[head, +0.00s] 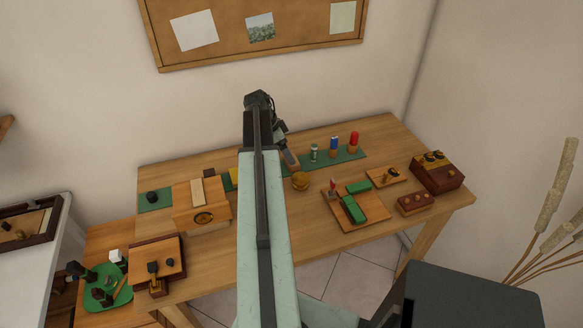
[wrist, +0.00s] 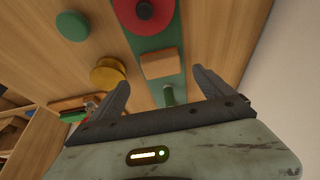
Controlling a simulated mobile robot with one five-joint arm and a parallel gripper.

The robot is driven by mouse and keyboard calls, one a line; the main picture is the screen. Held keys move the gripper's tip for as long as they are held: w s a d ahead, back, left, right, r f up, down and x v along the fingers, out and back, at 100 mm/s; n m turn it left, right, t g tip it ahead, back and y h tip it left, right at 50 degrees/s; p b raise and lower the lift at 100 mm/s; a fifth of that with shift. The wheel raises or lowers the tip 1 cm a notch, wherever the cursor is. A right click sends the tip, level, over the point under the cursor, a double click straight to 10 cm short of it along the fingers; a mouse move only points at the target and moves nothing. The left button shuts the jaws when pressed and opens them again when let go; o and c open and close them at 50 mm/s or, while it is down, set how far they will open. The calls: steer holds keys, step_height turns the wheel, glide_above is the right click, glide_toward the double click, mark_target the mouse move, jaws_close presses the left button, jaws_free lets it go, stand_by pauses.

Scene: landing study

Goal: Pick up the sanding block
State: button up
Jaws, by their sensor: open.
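A tan wooden block, which I take for the sanding block (wrist: 160,63), lies on a green strip (wrist: 172,87) in the wrist view. My gripper (wrist: 160,78) is open, with one finger on either side of the block in the picture. I see no contact, and the height of the fingers above it is hard to tell. In the head view my arm covers part of the green strip (head: 345,155), and my gripper (head: 284,144) is small and dark beside it. The block (head: 292,160) shows there only as a small tan patch, partly hidden.
A red disc (wrist: 144,12) and a small green cylinder (wrist: 168,96) flank the block along the strip. A round yellow-brown knob (wrist: 108,75) stands close by. Green, blue (head: 334,144) and red (head: 354,141) cylinders stand at the right. A wooden tray (head: 376,216) holds green blocks.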

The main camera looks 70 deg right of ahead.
steer(key=shift+f, duration=0.25)
steer(key=b+x, duration=0.4)
steer(key=x, duration=0.1)
steer(key=shift+d+f+b, duration=0.15)
steer(key=shift+d+b, duration=0.05)
steer(key=shift+b, duration=0.2)
steer(key=shift+r, duration=0.2)
steer(key=c, duration=1.4)
steer(key=shift+c, duration=0.2)
steer(key=shift+r+p, duration=0.1)
steer(key=shift+p, duration=0.2)
step_height(320, 180, up, 4)
steer(key=p, duration=0.4)
steer(key=a, duration=1)
steer(key=w+a, duration=0.1)
steer(key=a, duration=0.5)
steer(key=shift+w+r+p, duration=0.1)
steer(key=shift+r+p, duration=0.3)
